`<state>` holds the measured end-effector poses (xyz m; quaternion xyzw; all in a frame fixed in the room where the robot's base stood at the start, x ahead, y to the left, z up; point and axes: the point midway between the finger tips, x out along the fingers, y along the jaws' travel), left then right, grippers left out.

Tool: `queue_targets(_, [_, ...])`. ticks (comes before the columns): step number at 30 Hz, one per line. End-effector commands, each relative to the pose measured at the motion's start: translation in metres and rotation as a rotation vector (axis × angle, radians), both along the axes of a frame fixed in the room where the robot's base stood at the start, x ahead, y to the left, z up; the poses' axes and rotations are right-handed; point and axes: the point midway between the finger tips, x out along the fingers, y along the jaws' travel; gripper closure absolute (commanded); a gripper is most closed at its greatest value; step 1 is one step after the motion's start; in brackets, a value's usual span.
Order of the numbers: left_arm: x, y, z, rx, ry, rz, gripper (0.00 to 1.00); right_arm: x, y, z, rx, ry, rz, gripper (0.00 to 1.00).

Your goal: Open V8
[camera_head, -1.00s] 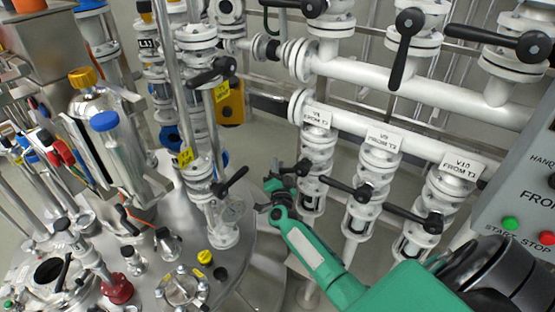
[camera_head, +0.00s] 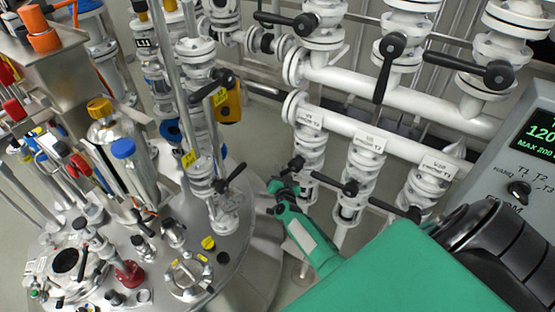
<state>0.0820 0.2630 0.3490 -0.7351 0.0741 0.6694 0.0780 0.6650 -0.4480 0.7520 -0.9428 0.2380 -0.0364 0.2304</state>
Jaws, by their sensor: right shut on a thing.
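Three white valves with black lever handles stand in a row below the lower white pipe, each under a white label. The lettering is too small to read surely, so I cannot confirm which is V8. My right gripper (camera_head: 284,188) is at the leftmost valve (camera_head: 309,150) of this row. It is shut on that valve's black handle (camera_head: 297,164), most of which it hides. The middle valve (camera_head: 362,160) and the right valve (camera_head: 425,185) have their handles pointing left. My left gripper is not in view.
A steel vessel lid (camera_head: 235,268) with fittings lies at left, and a valve column with a black lever (camera_head: 231,176) stands close left of my gripper. Upper black levers (camera_head: 388,60) hang above. A grey control panel (camera_head: 520,160) is at right.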

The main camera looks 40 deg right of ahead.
Motion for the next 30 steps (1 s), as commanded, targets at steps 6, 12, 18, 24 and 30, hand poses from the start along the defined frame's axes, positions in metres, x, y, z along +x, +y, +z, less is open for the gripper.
queue_targets(6, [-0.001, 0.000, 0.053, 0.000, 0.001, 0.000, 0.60, -0.018, -0.003, -0.006, -0.059, 0.171, 0.002, 1.00])
queue_targets(12, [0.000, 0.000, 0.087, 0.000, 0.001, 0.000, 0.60, -0.031, -0.009, -0.013, -0.118, 0.311, 0.003, 1.00])
queue_targets(18, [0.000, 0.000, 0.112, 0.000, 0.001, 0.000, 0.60, -0.043, -0.014, -0.019, -0.166, 0.426, 0.003, 1.00])
queue_targets(24, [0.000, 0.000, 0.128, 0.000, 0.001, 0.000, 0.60, -0.052, -0.017, -0.023, -0.200, 0.506, 0.004, 1.00])
queue_targets(30, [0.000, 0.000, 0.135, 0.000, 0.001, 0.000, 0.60, -0.056, -0.020, -0.026, -0.218, 0.544, 0.003, 1.00])
